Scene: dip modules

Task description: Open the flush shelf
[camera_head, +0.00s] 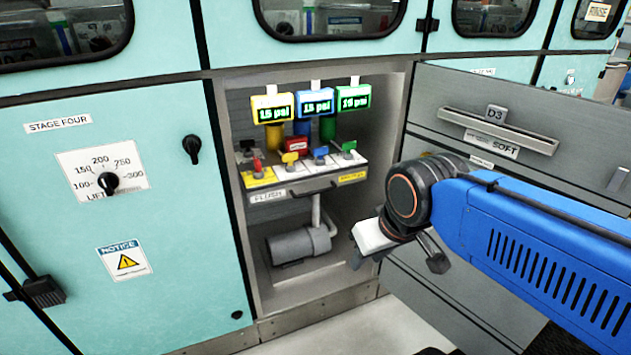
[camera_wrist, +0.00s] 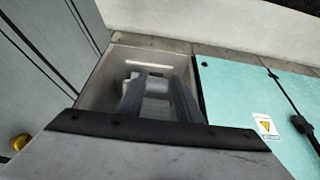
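The flush shelf (camera_head: 300,182) sits inside a recessed grey compartment in the head view. Its front carries a FLUSH label at the left, a yellow label at the right and a dark handle (camera_head: 314,189) between them. Red, yellow, blue and green levers stand on its sloped top. My gripper (camera_head: 362,258) is low and to the right of the shelf, apart from the handle. In the wrist view its two dark fingers (camera_wrist: 157,100) are spread with a gap between them, and they hold nothing. I cannot make out the shelf in the wrist view.
A grey motor (camera_head: 298,244) lies below the shelf. Three pressure displays (camera_head: 315,104) stand above it. The teal Stage Four panel (camera_head: 130,220) with a knob is at left. The grey D3 drawer (camera_head: 505,125) is at right, behind my arm. Free space lies before the compartment.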

